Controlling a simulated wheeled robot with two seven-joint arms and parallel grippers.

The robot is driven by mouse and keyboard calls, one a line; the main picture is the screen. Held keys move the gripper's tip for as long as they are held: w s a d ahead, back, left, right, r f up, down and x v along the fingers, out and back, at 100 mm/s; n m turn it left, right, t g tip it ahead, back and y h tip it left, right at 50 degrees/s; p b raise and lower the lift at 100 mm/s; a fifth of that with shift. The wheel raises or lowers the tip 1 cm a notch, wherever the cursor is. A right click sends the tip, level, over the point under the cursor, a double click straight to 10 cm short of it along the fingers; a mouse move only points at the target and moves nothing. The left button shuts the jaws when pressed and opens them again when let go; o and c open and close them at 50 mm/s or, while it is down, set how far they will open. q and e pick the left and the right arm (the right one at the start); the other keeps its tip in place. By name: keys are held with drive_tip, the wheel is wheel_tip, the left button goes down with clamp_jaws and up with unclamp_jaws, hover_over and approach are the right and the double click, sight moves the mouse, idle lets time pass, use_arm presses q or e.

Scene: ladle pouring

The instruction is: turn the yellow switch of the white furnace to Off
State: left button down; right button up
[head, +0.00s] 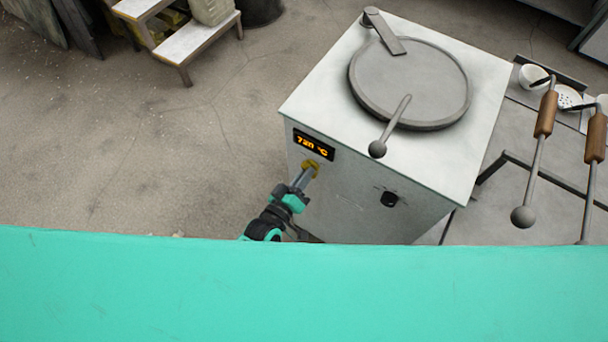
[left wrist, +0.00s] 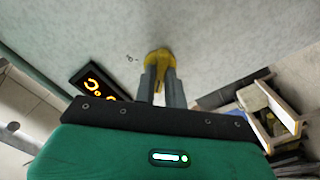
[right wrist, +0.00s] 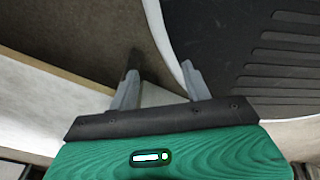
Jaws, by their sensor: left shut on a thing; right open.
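The white furnace (head: 345,195) stands in the middle of the head view, with a round grey lid on top. Its yellow switch (head: 311,167) is on the front face, just below the lit display (head: 313,144). My left gripper (head: 306,177) is at the switch and shut on it; in the left wrist view the fingers close on the yellow switch (left wrist: 159,58), partly hiding it. The switch's exact setting cannot be read. My right gripper (right wrist: 160,75) is open and empty in the right wrist view, and is not visible in the head view.
A black knob (head: 389,199) sits on the furnace front, right of the switch. A lever with a ball end (head: 377,149) sticks out from the lid. Wooden-handled tools (head: 546,115) and a white cup (head: 533,76) are at the right. A step stand (head: 190,40) is at the back left. The floor left of the furnace is clear.

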use_arm(q)
drive_tip(key=c, duration=1.5)
unclamp_jaws()
drive_tip(key=shift+o, duration=0.2)
drive_tip(key=b+v, duration=0.1)
drive_tip(key=v, duration=1.2)
drive_tip(key=shift+s+a+b, duration=0.2)
drive_tip(key=shift+s+b, duration=0.1)
drive_tip(key=shift+s, duration=0.05)
use_arm(e)
drive_tip(key=shift+w+a+f, duration=0.2)
drive_tip(key=shift+w+a, duration=0.3)
drive_tip(key=shift+w, duration=0.3)
drive_tip(key=shift+a, duration=0.1)
